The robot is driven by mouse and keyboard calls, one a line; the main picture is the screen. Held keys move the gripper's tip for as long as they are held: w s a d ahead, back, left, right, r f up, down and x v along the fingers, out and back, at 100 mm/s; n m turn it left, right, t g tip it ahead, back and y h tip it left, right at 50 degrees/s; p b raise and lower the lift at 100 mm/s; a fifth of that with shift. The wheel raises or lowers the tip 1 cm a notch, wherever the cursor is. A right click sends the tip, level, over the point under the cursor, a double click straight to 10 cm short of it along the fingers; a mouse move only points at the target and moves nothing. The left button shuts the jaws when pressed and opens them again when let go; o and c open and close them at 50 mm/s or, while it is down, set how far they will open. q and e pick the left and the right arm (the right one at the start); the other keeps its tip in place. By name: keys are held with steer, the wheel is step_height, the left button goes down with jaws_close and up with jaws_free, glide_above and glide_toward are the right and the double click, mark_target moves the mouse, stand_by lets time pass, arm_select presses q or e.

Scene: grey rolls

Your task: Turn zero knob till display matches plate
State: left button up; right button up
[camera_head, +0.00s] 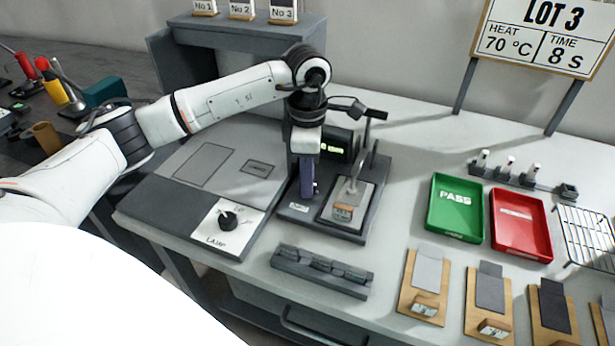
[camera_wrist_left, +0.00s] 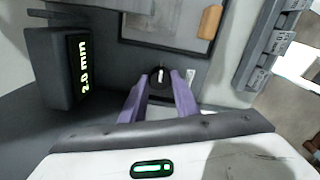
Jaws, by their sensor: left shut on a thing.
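My left gripper (camera_head: 307,190) points down at the left side of the dark gauge base (camera_head: 372,225), in front of the display. In the left wrist view, its purple fingers (camera_wrist_left: 159,95) are shut on the small dark round zero knob (camera_wrist_left: 159,72), which has a white mark. In the head view the gripper hides the knob. My right gripper is not in view.
A lamp panel with a black dial (camera_head: 229,221) is left of the gauge. A dark slotted rack (camera_head: 320,272) sits in front. A green PASS tray (camera_head: 455,207) and a red tray (camera_head: 520,225) stand to the right. Boards with grey pieces (camera_head: 425,285) line the front edge.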

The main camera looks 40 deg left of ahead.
arm_select(q)
steer(key=shift+m, duration=0.3)
steer(key=o, duration=1.1)
step_height(320, 180, up, 10)
steer(key=shift+r, duration=0.2)
steer(key=shift+d, duration=0.1)
